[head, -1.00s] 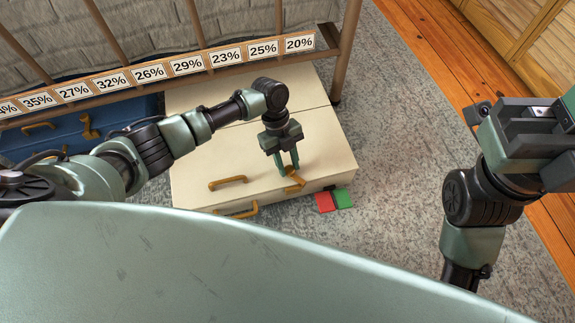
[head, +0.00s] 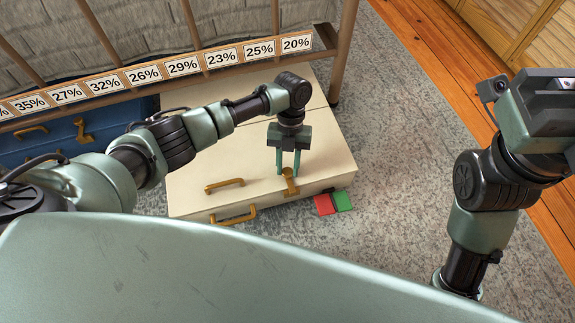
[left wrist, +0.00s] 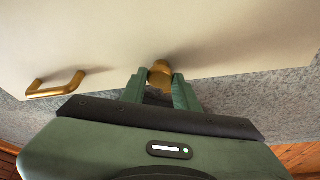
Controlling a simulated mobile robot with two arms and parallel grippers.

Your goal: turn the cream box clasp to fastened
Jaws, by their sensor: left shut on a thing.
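The cream box (head: 240,155) lies flat on the rug, with its ochre clasp (head: 290,183) near the front edge of the lid, toward the right. The clasp points toward that front edge. My left gripper (head: 288,173) comes down from above and is shut on the clasp. In the left wrist view the clasp (left wrist: 160,76) sits between the two green fingers (left wrist: 160,92), which hide part of it. My right gripper (head: 548,110) is at the right edge, away from the box, and its fingers are not clear.
A red tile (head: 323,204) and a green tile (head: 342,200) lie by the box's front right corner. A blue case (head: 60,140) stands left. A rail with percentage labels (head: 183,66) crosses behind. Rug at right is clear.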

